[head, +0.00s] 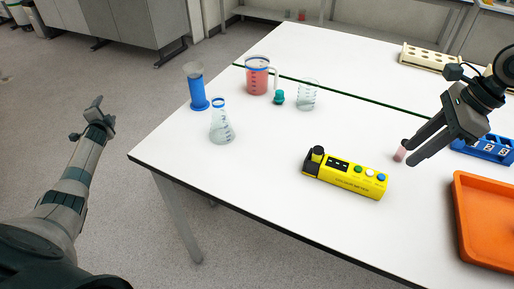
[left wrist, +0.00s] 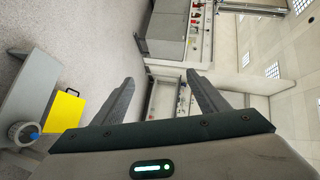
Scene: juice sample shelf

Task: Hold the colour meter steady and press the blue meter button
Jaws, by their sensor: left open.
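The yellow colour meter (head: 346,174) lies on the white table near its front edge.
A small pink vial (head: 400,151) is by the right fingertips. An orange tray (head: 488,220) is at right, a blue numbered rack (head: 484,149) behind it. A flask (head: 221,125), blue cylinder (head: 196,88), red jug (head: 257,76) and beaker (head: 308,95) stand at left. Table left of the meter is clear.

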